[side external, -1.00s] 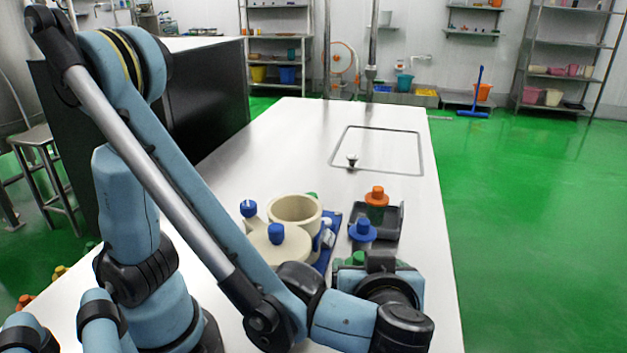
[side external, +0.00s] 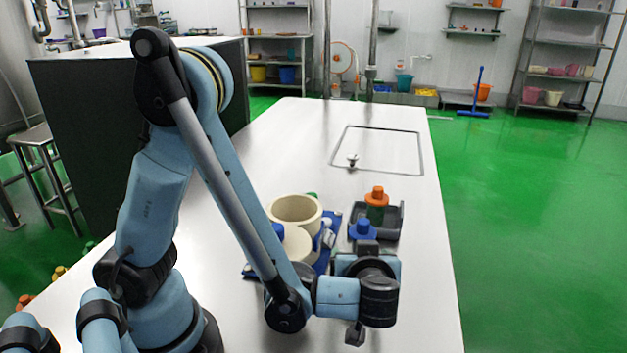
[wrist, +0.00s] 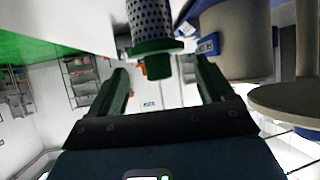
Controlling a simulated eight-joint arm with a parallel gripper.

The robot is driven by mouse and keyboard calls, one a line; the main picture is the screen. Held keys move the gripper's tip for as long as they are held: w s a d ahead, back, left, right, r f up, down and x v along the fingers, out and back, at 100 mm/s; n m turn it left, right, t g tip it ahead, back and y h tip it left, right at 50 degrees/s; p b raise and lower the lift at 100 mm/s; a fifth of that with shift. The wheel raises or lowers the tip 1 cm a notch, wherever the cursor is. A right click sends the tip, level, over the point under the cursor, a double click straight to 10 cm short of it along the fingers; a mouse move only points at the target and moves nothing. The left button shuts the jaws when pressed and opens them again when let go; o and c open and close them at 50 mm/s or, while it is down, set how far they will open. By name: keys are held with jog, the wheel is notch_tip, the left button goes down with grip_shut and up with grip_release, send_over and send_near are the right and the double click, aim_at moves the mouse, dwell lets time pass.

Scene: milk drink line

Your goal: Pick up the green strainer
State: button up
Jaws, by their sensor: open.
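The green strainer (wrist: 152,45) shows at the top middle of the wrist view. It has a perforated metal tube, a green collar and a short green knob pointing toward my gripper. My gripper (wrist: 160,68) is open, with its two dark green fingers on either side of the knob's line. The knob is just ahead of or between the fingertips; I cannot tell the exact depth, and I see no contact. In the side view my wrist hides the strainer and the fingers.
A dark tray (side external: 397,222) with an orange-topped piece (side external: 377,194) and a blue-topped piece (side external: 362,230) lies beyond my wrist. The far table is mostly clear.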

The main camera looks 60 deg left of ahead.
jog(key=shift+x, duration=0.75)
jog(key=shift+c, duration=0.4)
grip_shut()
